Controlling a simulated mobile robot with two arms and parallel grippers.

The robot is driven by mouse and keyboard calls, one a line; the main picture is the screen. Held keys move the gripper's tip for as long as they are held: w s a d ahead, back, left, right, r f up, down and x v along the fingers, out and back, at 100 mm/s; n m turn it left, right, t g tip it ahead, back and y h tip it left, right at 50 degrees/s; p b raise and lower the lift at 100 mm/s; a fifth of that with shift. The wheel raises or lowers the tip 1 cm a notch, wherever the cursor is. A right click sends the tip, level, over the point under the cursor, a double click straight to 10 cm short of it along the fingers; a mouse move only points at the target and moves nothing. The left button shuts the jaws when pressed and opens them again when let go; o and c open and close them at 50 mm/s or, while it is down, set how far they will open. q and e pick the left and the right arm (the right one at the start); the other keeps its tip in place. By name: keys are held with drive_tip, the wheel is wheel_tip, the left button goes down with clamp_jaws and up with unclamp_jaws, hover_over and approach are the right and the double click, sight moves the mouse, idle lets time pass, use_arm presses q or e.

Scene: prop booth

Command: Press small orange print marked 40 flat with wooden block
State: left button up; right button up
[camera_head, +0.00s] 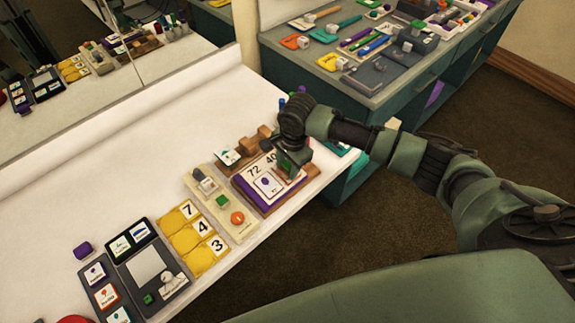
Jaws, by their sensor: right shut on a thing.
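My right gripper (291,168) reaches in from the right, over the right part of a purple board in a brown wooden tray (268,209). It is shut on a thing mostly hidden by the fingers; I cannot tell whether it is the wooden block. The number 40 (271,158) shows on a pale card just left of the gripper, beside the number 72 (254,171). A white card with a dark purple mark (268,184) lies in front of them. I cannot make out an orange print here; the gripper may cover it. My left gripper is not in view.
Yellow number plates (183,240) and a dark tray (150,304) lie further left. Brown wooden pieces (254,143) stand behind. The white table's rear left is clear.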

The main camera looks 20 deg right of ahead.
drive_tip(key=shift+s+f+p, duration=0.2)
drive_tip(key=shift+f+p, duration=0.1)
drive_tip(key=shift+p, duration=0.25)
idle(2.0)
drive_tip(key=shift+r+p, duration=0.9)
drive_tip(key=shift+p, duration=0.35)
wheel_tip(320, 180, up, 5)
drive_tip(key=p, duration=0.6)
drive_tip(key=shift+s+d+f, duration=0.15)
drive_tip(key=shift+f, duration=0.1)
